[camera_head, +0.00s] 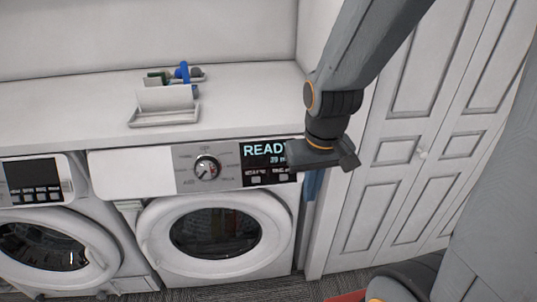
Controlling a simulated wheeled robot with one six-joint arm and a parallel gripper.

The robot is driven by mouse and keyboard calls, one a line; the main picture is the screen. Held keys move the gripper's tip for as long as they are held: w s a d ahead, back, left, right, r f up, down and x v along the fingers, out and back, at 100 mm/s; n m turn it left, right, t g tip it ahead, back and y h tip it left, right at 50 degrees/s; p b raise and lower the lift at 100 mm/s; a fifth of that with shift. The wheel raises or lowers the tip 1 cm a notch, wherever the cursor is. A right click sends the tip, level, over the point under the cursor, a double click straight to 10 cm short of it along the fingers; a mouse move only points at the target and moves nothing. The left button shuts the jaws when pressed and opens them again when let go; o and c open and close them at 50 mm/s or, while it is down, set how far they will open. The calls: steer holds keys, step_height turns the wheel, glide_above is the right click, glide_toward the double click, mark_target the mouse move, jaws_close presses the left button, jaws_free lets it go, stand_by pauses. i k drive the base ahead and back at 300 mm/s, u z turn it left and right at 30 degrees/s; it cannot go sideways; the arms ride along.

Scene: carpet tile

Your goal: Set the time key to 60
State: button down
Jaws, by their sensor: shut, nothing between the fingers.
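The right-hand washer (135,172) has a control panel with a round dial (207,169) and a dark display (265,153). The display shows "READ" with its end cut off by my gripper, and "39" with small text below. Small keys sit under the display: one lighter key (256,180) and another (281,178) beside it. Their labels are too small to read surely, so I cannot tell which is the time key. My gripper (318,155) is shut and empty, in front of the panel's right end, covering part of the display. I cannot tell whether it touches the panel.
A second machine (85,222) with its own dark screen stands at the left. A white tray (165,116) and small blue and green items (183,74) lie on the white counter (60,103). White panelled doors (405,150) stand at the right.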

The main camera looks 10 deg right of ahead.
mark_target(283, 177)
steer(key=z, duration=3.25)
steer(key=k, duration=2.15)
steer(key=u, duration=1.85)
